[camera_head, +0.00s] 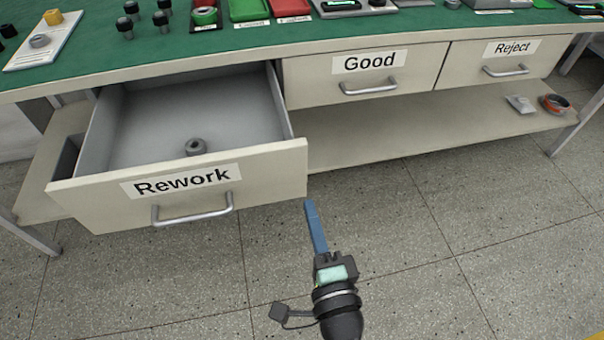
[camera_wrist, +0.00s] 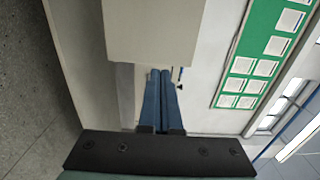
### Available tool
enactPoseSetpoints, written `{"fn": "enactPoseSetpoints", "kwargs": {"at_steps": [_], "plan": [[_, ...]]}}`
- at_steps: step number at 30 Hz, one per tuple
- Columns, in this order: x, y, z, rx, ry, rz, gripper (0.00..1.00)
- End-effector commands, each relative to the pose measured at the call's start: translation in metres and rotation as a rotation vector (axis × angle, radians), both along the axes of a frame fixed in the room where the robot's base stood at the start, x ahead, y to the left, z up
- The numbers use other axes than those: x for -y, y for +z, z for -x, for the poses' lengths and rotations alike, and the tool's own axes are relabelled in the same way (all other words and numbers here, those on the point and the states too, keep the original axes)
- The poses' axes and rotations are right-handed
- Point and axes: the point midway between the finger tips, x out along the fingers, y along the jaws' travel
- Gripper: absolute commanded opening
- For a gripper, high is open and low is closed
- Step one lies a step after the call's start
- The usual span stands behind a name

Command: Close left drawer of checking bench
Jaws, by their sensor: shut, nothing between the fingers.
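The left drawer (camera_head: 90,198) of the bench is labelled "Rework" and stands pulled well out. It has a silver bar handle (camera_head: 193,211) on its front. My gripper (camera_head: 309,203) has blue fingers and is shut and empty. In the head view its tips are just beyond the lower right corner of the drawer front; I cannot tell whether they touch it. In the wrist view the shut fingers (camera_wrist: 164,75) point at a pale panel whose identity is unclear.
The bench top (camera_head: 150,62) is green and holds several trays and parts. The "Good" drawer (camera_head: 310,84) and the "Reject" drawer (camera_head: 465,76) are shut. A lower shelf (camera_head: 400,135) carries a red-and-black roll (camera_head: 555,104) at the right. The speckled floor in front is clear.

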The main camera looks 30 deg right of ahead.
Motion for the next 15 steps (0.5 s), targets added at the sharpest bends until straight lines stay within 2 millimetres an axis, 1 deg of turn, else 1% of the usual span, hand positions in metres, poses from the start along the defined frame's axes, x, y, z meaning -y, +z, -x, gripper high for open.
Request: {"fn": "enactPoseSetpoints", "kwargs": {"at_steps": [1, 7, 12, 15], "plan": [[0.003, 0.004, -0.01, 0.003, 0.001, 0.002, 0.0], [0.013, 0.003, -0.041, 0.002, 0.001, 0.002, 0.0], [0.019, 0.001, -0.059, 0.001, 0.0, 0.001, 0.0], [0.021, 0.001, -0.065, 0.001, 0.0, 0.001, 0.0]]}}
